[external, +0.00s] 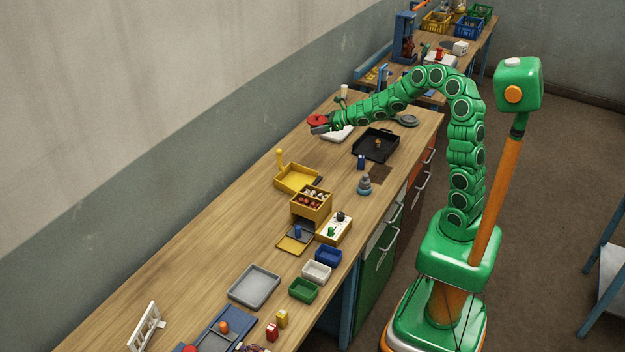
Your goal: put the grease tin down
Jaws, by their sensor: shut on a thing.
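My gripper (320,128) is at the end of my green arm, over the far left part of the wooden workbench, close to the wall side. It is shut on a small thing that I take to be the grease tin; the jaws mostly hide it. A round red thing (316,119) shows right at the gripper; I cannot tell whether this is the tin or something behind it. I cannot tell whether the held thing touches the bench.
A white flat board (340,134) lies just right of the gripper. A black tray (375,146), a yellow tray (297,178) and a grey round dish (408,121) are nearby. A stacked ring toy (364,184) stands near the front edge. Bare bench (225,226) lies along the wall.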

